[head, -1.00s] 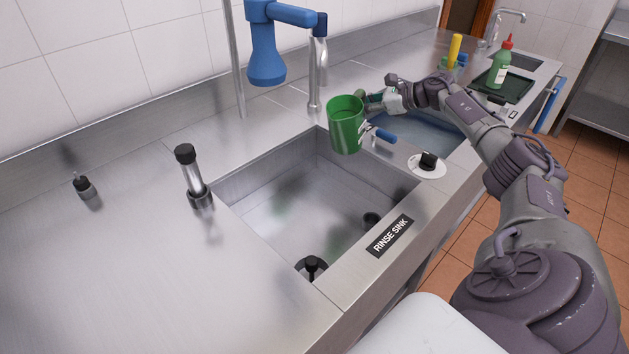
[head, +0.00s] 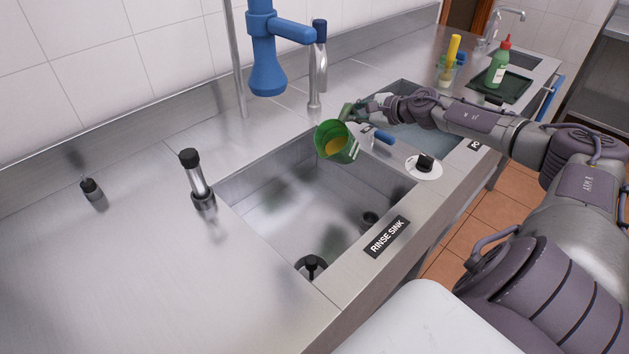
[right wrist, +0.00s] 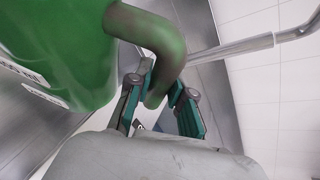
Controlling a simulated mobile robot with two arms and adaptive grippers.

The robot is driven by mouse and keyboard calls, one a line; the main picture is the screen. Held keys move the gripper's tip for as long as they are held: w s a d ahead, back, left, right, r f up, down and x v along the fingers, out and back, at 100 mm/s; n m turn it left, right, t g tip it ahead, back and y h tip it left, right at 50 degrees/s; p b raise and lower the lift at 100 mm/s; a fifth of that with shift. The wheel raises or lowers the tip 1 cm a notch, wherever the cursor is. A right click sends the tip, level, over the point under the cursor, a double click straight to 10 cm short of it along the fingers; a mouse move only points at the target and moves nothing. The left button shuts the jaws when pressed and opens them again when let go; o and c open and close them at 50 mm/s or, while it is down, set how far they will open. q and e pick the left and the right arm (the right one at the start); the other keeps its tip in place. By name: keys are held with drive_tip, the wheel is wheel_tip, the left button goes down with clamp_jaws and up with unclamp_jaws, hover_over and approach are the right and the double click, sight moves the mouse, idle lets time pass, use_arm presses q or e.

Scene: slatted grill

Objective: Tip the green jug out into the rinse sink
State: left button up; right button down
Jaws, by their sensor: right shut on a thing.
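The green jug (head: 328,137) is tilted over the back right part of the rinse sink (head: 290,205), its mouth turned toward the camera and down to the left. Yellow-orange contents show inside it. My right gripper (head: 357,113) is shut on the jug's handle. In the right wrist view the handle (right wrist: 158,45) passes between the gripper's fingers (right wrist: 160,100), with the jug's green side (right wrist: 55,50) at the left. I see no stream leaving the jug. My left gripper is not in view.
A blue spray head (head: 268,75) and a tap (head: 316,75) stand behind the sink. A second basin (head: 405,135), a green bottle (head: 498,65) and a yellow-handled brush (head: 453,48) lie beyond.

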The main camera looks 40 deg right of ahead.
sight(347, 113)
drive_tip(key=shift+a+f+n, duration=0.25)
drive_tip(key=shift+a+n, duration=0.05)
drive_tip(key=shift+a, duration=0.05)
drive_tip(key=shift+r+h, duration=0.2)
drive_tip(key=shift+h, duration=0.1)
drive_tip(key=shift+s+a+r+n+t+p, duration=0.2)
drive_tip(key=shift+a+n+t+p, duration=0.1)
drive_tip(key=shift+a+n+p, duration=0.15)
drive_tip(key=shift+h, duration=0.3)
drive_tip(key=shift+a+p, duration=0.1)
drive_tip(key=shift+p, duration=0.25)
drive_tip(key=shift+s+a+r+n+h+p, duration=0.15)
drive_tip(key=shift+s+a+n+h+p, duration=0.05)
drive_tip(key=shift+a+n+h+p, duration=0.3)
drive_tip(key=shift+s+a+r+n+t+h+p, duration=0.15)
drive_tip(key=shift+a+r+n+t+p, duration=0.1)
drive_tip(key=shift+a+r+n+p, duration=0.3)
drive_tip(key=shift+s+a+r+n+t+h+p, duration=0.1)
drive_tip(key=shift+a+r+n+t+h+p, duration=0.15)
drive_tip(key=shift+p, duration=0.5)
